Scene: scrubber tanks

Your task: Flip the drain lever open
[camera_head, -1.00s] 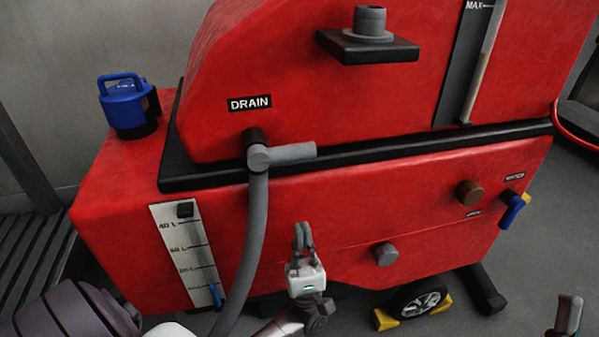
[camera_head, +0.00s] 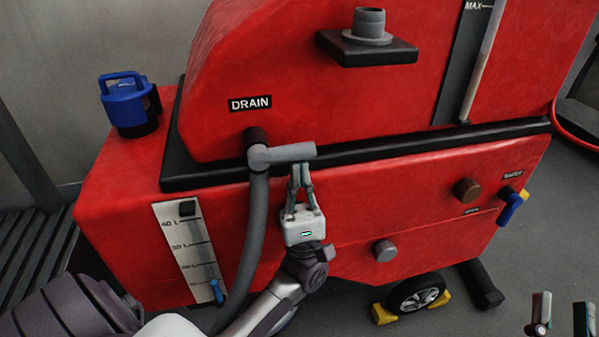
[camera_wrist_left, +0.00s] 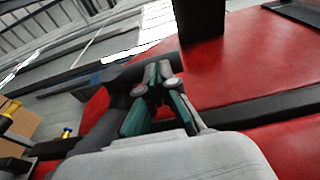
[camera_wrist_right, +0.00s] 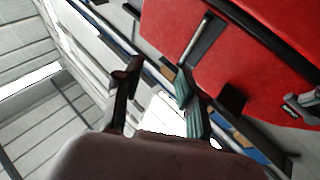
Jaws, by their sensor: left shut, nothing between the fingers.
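The grey drain lever (camera_head: 290,153) sits on the pipe under the DRAIN label (camera_head: 250,104) on the red machine. It points to the right, roughly level, with a grey hose (camera_head: 255,215) hanging below its left end. My left gripper (camera_head: 301,170) is shut and empty, its fingertips just under the lever's right part. In the left wrist view the left fingertips (camera_wrist_left: 158,72) overlap the dark lever bar (camera_wrist_left: 130,76); I cannot tell whether they touch. My right gripper (camera_head: 562,298) is open at the lower right, apart from the machine; its spread fingers also show in the right wrist view (camera_wrist_right: 157,76).
A black ledge (camera_head: 400,148) runs behind the lever. A black shelf with a grey spout (camera_head: 368,48) juts out above. A blue-handled cap (camera_head: 127,105) stands at left.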

